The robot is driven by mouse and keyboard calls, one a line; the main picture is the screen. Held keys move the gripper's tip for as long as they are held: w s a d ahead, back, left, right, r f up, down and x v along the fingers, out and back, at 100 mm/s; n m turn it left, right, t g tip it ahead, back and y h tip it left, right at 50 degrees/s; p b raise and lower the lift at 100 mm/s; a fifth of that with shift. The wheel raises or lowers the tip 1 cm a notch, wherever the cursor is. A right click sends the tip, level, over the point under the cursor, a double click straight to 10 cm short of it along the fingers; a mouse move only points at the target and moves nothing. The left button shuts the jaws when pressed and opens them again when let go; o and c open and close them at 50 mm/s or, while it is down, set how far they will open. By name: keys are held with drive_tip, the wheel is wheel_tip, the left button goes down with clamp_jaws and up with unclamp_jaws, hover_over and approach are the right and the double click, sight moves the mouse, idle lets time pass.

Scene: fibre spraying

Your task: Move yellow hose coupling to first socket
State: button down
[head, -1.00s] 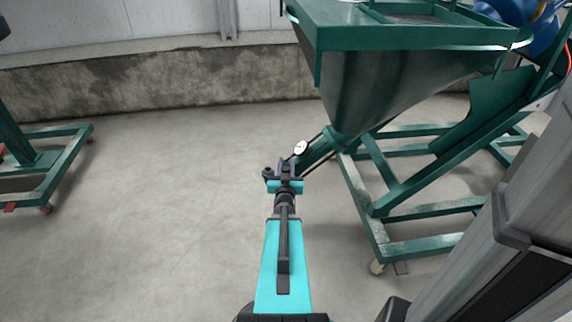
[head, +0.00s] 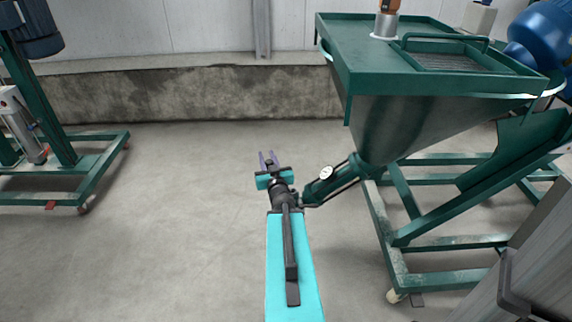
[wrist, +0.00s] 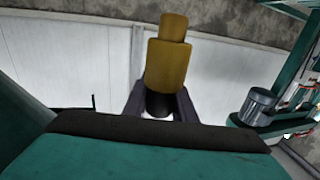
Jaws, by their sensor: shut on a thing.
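The yellow hose coupling (wrist: 166,68) shows in the wrist view as an ochre, stepped cylinder with a narrower end at the top and a black part at its base. My gripper (wrist: 157,103) has its dark fingers on both sides of the black part and is shut on the coupling. In the head view my gripper (head: 268,158) is left of the green hopper machine's outlet pipe, above the floor. I cannot make out the coupling there. I cannot tell which part is the first socket.
The green hopper machine (head: 425,130) stands at the right, with a pipe and a round gauge (head: 326,172) at its lower left. Another green frame (head: 95,178) with a motor stands at the left. The floor between them is clear, with a low concrete wall behind.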

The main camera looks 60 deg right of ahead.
drive_tip(key=w+a+r+n+t+y+p, duration=0.2)
drive_tip(key=w+a+r+n+y+p, duration=0.3)
drive_tip(key=w+a+r, duration=0.55)
drive_tip(key=w+a+r+n+t+y+p, duration=0.2)
drive_tip(key=w+a+r+n+y+p, duration=0.4)
drive_tip(key=a, duration=0.7)
drive_tip(key=a+r+n+g+y+p, duration=0.2)
drive_tip(key=a+y, duration=0.3)
drive_tip(key=a, duration=0.5)
drive_tip(key=s+a+r+n+g+y+p, duration=0.1)
drive_tip(key=a+r+n+g+y+p, duration=0.1)
drive_tip(key=a, duration=0.9)
drive_tip(key=s+a+r+n+g+y+p, duration=0.1)
drive_tip(key=a+r+n+g+y+p, duration=0.2)
drive_tip(key=a+r+y+p, duration=0.3)
drive_tip(key=a+r+n+y, duration=0.1)
drive_tip(key=a+y, duration=0.1)
drive_tip(key=a, duration=0.3)
drive_tip(key=shift+y, duration=0.3)
